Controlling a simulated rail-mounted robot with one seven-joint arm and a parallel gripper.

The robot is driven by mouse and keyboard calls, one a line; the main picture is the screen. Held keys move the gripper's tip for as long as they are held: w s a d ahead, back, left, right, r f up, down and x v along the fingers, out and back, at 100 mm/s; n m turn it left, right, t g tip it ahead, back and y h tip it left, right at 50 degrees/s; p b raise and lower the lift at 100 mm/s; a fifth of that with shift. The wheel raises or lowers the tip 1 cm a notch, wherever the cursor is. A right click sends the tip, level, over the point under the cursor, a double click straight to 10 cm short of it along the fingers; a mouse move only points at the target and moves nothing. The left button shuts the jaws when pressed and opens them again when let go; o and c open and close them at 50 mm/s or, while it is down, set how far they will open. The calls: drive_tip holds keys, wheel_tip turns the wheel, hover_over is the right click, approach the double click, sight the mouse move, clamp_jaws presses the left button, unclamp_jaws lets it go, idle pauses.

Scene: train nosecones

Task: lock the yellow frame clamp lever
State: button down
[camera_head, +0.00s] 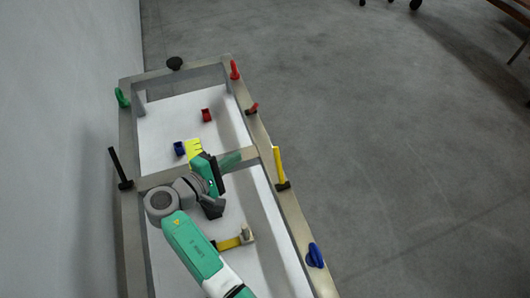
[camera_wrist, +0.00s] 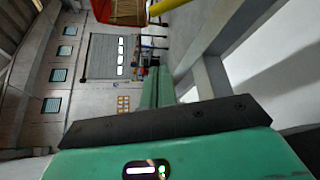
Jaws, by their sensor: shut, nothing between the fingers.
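The yellow frame clamp lever (camera_head: 279,165) sits on the right rail of the metal frame, a long narrow bar rising from a dark base. My gripper (camera_head: 238,156) is over the frame's crossbar, to the left of the lever, with its green fingers pointing right toward it. A gap shows between the fingers and the lever. In the wrist view my gripper (camera_wrist: 155,68) has its fingers together and empty. A yellow bar (camera_wrist: 168,6), apparently the lever, crosses the top edge there, apart from the fingers. Its lower end is out of that view.
Other clamps line the frame: red (camera_head: 235,70), small red (camera_head: 252,109), blue (camera_head: 315,255), green (camera_head: 122,97) and black (camera_head: 119,167). Red (camera_head: 206,115), blue (camera_head: 179,149) and yellow (camera_head: 235,242) pieces lie inside. Floor right of the frame is clear.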

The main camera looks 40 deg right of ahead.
sight(279, 168)
drive_tip(key=s+d+p, duration=0.1)
drive_tip(key=s+d, duration=0.1)
drive_tip(key=d, duration=0.7)
drive_tip(key=shift+f, duration=0.2)
drive_tip(key=shift+s, duration=0.1)
idle(0.5)
